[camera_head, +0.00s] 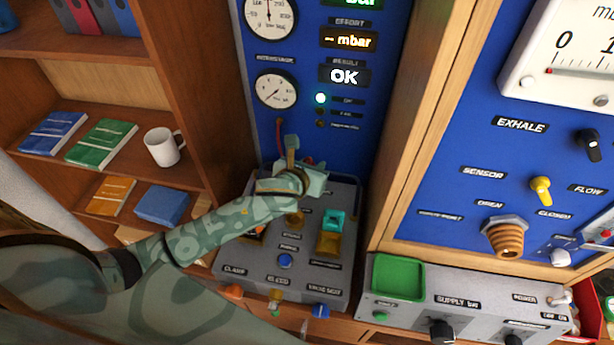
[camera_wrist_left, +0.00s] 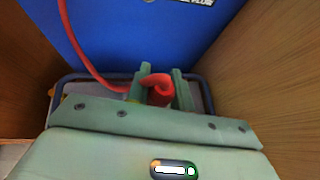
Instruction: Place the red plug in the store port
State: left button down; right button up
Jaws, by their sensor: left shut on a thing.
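The red plug (camera_wrist_left: 160,97) sits between the two fingers of my left gripper (camera_wrist_left: 158,88), which is shut on it. A red hose (camera_wrist_left: 82,52) runs from the plug up to the left in the left wrist view. In the head view my left gripper (camera_head: 302,162) is over the back of the grey test bench (camera_head: 340,208), near the blue panel. Only a small bit of red shows beside its fingers there. I cannot make out the store port; the gripper and forearm cover part of the bench. My right gripper is not in view.
The blue gauge panel (camera_head: 350,120) rises behind the bench, with a lit OK display (camera_head: 344,76). A wooden post (camera_head: 425,120) stands on the right. A shelf with books and a white mug (camera_head: 163,147) is on the left. A green tray (camera_head: 398,278) sits on the supply box.

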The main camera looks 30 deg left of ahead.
pick_arm(q)
jog(key=w+a+f, duration=0.1)
jog(key=w+f+b, duration=0.1)
jog(key=f, duration=0.1)
jog(key=a+f, duration=0.1)
jog(key=f, duration=0.1)
jog(key=shift+w+a+f, duration=0.1)
jog(key=shift+w+a, duration=0.25)
jog(key=shift+w, duration=0.05)
notch_tip(320, 180, down, 4)
jog(key=shift+w+a+r+b, duration=0.15)
jog(key=shift+r+b, duration=0.05)
jog(key=shift+b, duration=0.55)
jog(key=c, duration=1.2)
grip_release()
jog(key=shift+c, duration=0.2)
